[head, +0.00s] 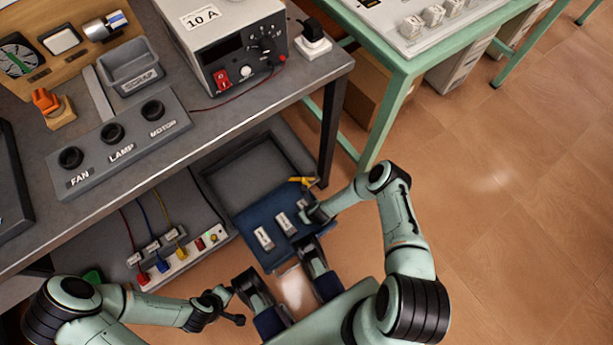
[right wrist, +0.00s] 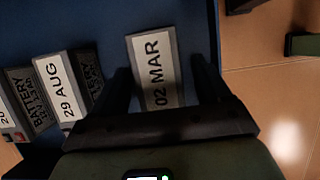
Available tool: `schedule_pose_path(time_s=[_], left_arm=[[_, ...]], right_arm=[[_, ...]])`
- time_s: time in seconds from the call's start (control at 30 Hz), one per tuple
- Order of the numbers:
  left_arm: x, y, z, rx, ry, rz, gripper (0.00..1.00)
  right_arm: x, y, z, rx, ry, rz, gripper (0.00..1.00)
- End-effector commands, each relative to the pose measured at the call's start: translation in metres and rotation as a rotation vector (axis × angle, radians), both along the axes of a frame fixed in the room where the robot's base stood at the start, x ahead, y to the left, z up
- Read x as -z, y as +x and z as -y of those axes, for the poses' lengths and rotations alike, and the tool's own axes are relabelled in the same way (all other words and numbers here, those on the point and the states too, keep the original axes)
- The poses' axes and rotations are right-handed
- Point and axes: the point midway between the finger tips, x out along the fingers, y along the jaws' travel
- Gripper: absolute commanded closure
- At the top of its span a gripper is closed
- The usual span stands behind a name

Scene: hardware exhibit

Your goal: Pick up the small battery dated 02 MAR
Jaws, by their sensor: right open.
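The battery dated 02 MAR (right wrist: 153,68) lies label up on a blue surface, its white label clear in the right wrist view. My right gripper (right wrist: 160,75) is open, with one finger along each side of this battery; I cannot tell whether they touch it. In the head view my right gripper (head: 308,212) hides part of it. The battery dated 29 AUG (right wrist: 62,88) lies to its left, and another battery (right wrist: 10,115), its date cut off, lies at the left edge. My left gripper (head: 234,305) is low in the head view, empty, its fingers apart.
The blue-lined drawer or tray (head: 243,222) sits low beside the grey workbench (head: 215,115). A yellow-handled item (head: 302,181) lies at its far edge. A power strip (head: 180,262) with coloured cables is at left. A green table (head: 405,65) stands behind; the floor at right is clear.

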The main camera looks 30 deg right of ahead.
Motion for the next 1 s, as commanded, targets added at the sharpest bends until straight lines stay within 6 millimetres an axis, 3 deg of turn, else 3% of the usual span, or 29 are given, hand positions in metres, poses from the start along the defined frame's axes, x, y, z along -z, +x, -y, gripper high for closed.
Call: schedule_pose_path(time_s=[0.77, 0.8, 1.0], left_arm=[[0.0026, 0.001, 0.0001, 0.001, 0.0, 0.002, 0.57], [0.0026, 0.001, 0.0001, 0.001, 0.0, 0.002, 0.57], [0.0026, 0.001, 0.0001, 0.001, 0.0, 0.002, 0.57]], right_arm=[[0.0047, 0.0001, 0.0002, 0.0, -0.001, 0.0, 0.24], [0.0048, 0.0, 0.0002, 0.0, -0.001, 0.0, 0.27], [0.0048, 0.0, 0.0002, 0.0, -0.001, 0.0, 0.92]])
